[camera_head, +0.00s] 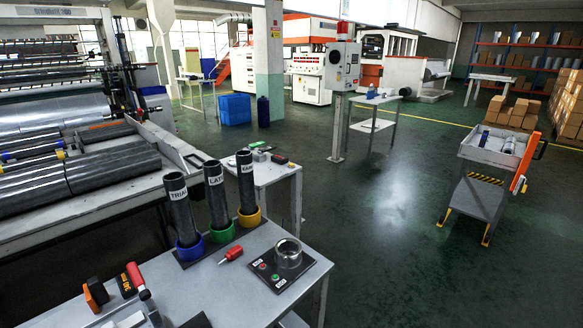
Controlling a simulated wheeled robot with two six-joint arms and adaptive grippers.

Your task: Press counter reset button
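No label reading counter reset can be made out. A black panel (301,279) lies on the near grey table. It carries a small red button (263,266) and a small green button (275,277), each beside a small white label too small to read. A clear or metallic round piece (288,253) stands on the panel behind the buttons. A grey control box (341,67) on a post stands farther back, with a red part on top and small controls on its front. The film winder (60,120) is at the left. Neither of my grippers is in view.
Three labelled dark tubes (216,195) stand in coloured bases on the near table (225,290), with a red-handled tool (231,254) beside them. More tools lie at its lower left. A cart (485,175) stands right. The floor between (400,230) is clear.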

